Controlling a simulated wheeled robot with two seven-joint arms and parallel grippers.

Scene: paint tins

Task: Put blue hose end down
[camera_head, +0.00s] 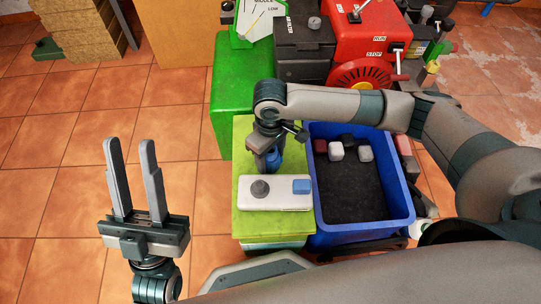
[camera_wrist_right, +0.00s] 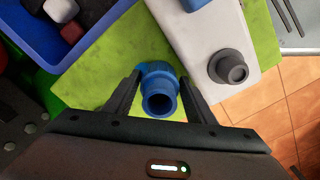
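The blue hose end (camera_head: 274,158) is between the fingers of my right gripper (camera_head: 264,154), over the yellow-green top (camera_head: 245,150). In the right wrist view, the blue hose end (camera_wrist_right: 159,88) shows its round open mouth toward the camera, with a finger of the right gripper (camera_wrist_right: 160,78) against each side. I cannot tell whether its far end touches the yellow-green top. My left gripper (camera_head: 129,146) is open and empty above the tiled floor at the left.
A white block (camera_head: 280,204) with a grey hose end (camera_head: 260,188) and a blue piece (camera_head: 302,186) lies beside the right gripper. A blue crate (camera_head: 404,200) holds several small blocks. A red machine (camera_head: 370,35) and a green box (camera_head: 232,95) stand behind.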

